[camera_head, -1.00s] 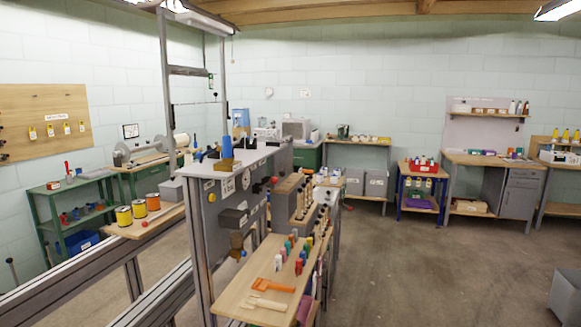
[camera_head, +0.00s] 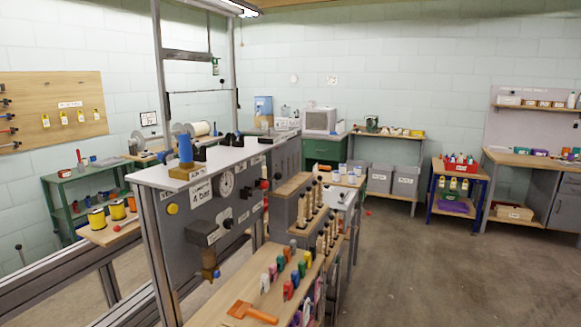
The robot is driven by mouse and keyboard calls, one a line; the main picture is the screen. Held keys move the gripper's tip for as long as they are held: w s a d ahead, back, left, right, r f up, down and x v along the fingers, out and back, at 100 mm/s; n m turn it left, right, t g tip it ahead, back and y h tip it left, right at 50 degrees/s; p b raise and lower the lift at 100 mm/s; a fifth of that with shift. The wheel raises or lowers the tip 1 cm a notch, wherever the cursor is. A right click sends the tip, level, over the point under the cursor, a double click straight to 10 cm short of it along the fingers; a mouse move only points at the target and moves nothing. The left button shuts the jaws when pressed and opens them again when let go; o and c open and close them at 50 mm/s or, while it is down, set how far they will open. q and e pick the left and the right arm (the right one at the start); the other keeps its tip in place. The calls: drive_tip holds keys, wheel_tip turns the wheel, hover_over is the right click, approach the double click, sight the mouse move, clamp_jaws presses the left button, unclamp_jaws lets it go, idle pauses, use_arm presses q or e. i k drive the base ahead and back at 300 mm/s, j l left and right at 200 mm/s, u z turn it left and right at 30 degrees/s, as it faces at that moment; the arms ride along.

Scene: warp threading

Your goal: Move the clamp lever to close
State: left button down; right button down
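A grey machine (camera_head: 181,224) with a white top (camera_head: 158,175) stands left of centre. Its side carries a dial (camera_head: 226,184), a yellow button (camera_head: 172,208), a red knob (camera_head: 264,184) and a dark block (camera_head: 204,235) with a brown part hanging below. A blue cone (camera_head: 185,147) on a brown block (camera_head: 186,171) and small black fittings (camera_head: 231,139) stand on top. I cannot tell which part is the clamp lever or how it is set. Neither gripper is in view.
A wooden shelf (camera_head: 257,286) on the machine's near side holds several coloured pieces and an orange tool (camera_head: 250,312). Metal rails (camera_head: 76,278) run along the left. Workbenches line the back wall. The concrete floor (camera_head: 430,275) to the right is open.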

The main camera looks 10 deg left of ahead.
sight(278, 176)
drive_tip(key=i+l, duration=0.5)
drive_tip(key=i+l+u, duration=0.1)
drive_tip(key=i+l, duration=0.85)
drive_tip(key=l, duration=0.2)
drive_tip(key=i+l+u, duration=0.1)
drive_tip(key=i+l, duration=0.4)
